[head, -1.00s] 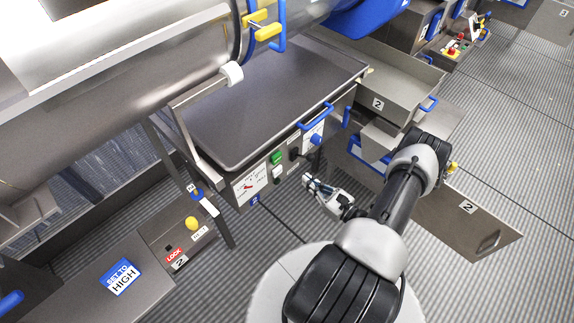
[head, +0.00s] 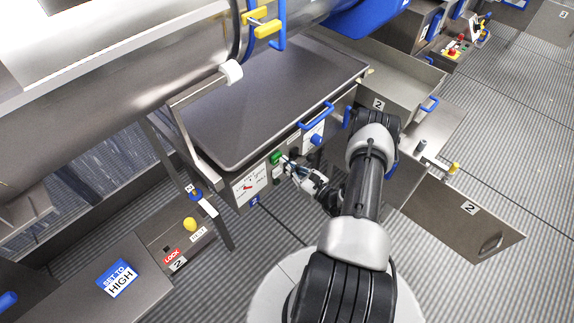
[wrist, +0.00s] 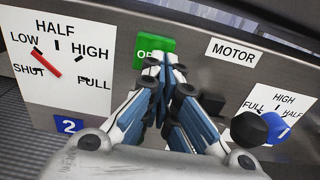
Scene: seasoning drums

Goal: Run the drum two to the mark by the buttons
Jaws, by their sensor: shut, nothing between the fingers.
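The front panel of drum two's unit carries a green button (head: 275,157), and the wrist view shows it (wrist: 150,48) partly covered by my fingers. A MOTOR label (wrist: 233,53) is to its right. A white dial (head: 250,187) has a red pointer (wrist: 47,62) on its LOW side. A blue knob (head: 316,139) sits on a second scale at the right. My gripper (head: 286,163) is shut and empty, its fingertips (wrist: 161,68) in front of the green button's lower right; I cannot tell if they touch it. The drum (head: 90,120) lies at the upper left.
A blue SET TO HIGH sign (head: 117,278) lies on a low metal surface. A yellow knob (head: 190,224) and a red LOCK label (head: 173,253) are beside it. A black knob (wrist: 248,129) stands right of my fingers. A metal tray (head: 270,90) overhangs the panel.

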